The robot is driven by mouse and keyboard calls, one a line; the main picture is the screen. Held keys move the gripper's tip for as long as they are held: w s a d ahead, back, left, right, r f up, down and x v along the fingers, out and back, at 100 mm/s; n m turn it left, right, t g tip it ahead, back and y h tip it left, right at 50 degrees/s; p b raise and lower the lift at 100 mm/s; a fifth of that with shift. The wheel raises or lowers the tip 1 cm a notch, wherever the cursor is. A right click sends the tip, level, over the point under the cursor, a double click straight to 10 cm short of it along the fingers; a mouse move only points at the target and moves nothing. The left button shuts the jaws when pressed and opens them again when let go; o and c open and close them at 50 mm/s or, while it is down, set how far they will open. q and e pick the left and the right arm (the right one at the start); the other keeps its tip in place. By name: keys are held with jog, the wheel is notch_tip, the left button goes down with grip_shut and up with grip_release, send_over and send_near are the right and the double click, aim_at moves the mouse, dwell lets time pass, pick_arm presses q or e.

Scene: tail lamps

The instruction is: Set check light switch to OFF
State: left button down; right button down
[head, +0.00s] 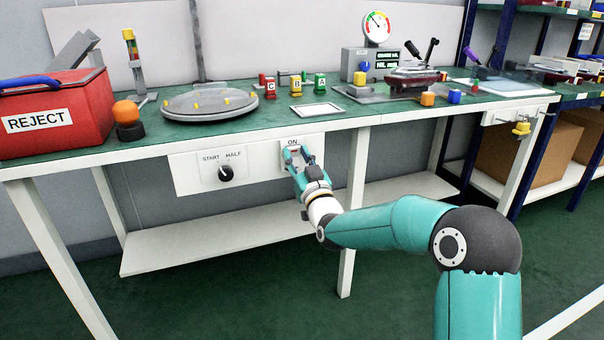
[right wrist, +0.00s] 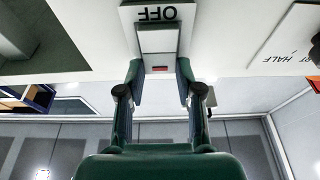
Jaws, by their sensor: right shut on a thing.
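The check light switch (head: 294,149) is on the white front panel (head: 268,160) under the table edge, below an ON label (head: 292,141). In the right wrist view, which is upside down, the switch's light rocker (right wrist: 158,40) shows with a small red mark, beside an OFF label (right wrist: 158,13). My right gripper (head: 299,159) is at the switch. Its fingers (right wrist: 159,72) stand on either side of the switch's end with the red mark, shut on it. The head view does not show the rocker's tilt clearly. My left gripper is not in view.
A black START/HALF knob (head: 226,173) is on the same panel, left of the switch. The green table top (head: 380,112) above holds a red REJECT bin (head: 50,115), a round turntable (head: 209,103) and several small blocks. A white lower shelf (head: 215,240) runs below.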

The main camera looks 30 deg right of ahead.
jog(key=shift+f+t+b, duration=0.3)
jog(key=shift+f+b, duration=0.15)
jog(key=shift+b, duration=0.05)
jog(key=shift+r+t+h, duration=0.1)
jog(key=shift+t+h, duration=0.2)
jog(key=shift+s+r+t, duration=0.1)
jog(key=shift+r+t, duration=0.05)
jog(key=shift+t, duration=0.15)
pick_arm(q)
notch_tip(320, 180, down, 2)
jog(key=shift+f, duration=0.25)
pick_arm(e)
jog(key=c, duration=0.8)
grip_release()
jog(key=shift+o, duration=0.2)
